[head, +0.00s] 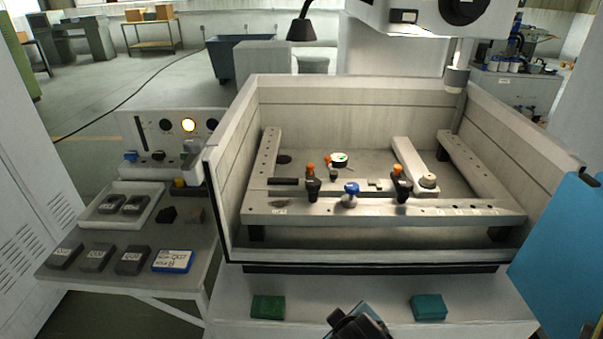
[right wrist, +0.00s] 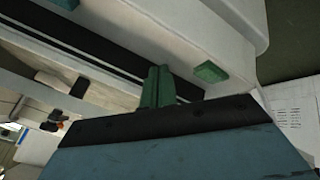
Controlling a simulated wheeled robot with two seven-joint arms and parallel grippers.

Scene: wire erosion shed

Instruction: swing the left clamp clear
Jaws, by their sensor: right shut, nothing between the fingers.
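The left clamp (head: 313,187) is a black piece with an orange top. It stands upright at the front rail (head: 460,213) inside the machine's tank, left of a blue-topped knob (head: 351,189). A similar orange-topped clamp (head: 399,184) stands further right. My right gripper (right wrist: 157,72) shows in the right wrist view with its green fingers together and nothing between them. It is over the front ledge side of the tank, apart from the clamp. In the head view a dark gripper part (head: 357,323) shows at the bottom edge, cut off. My left gripper is not identifiable.
The tank wall (head: 232,165) surrounds the rails. A green block (head: 268,307) and a teal block (head: 428,307) lie on the front ledge. A side table (head: 95,275) at left holds dark blocks, a tray and a label card. A lamp (head: 301,28) hangs behind the tank.

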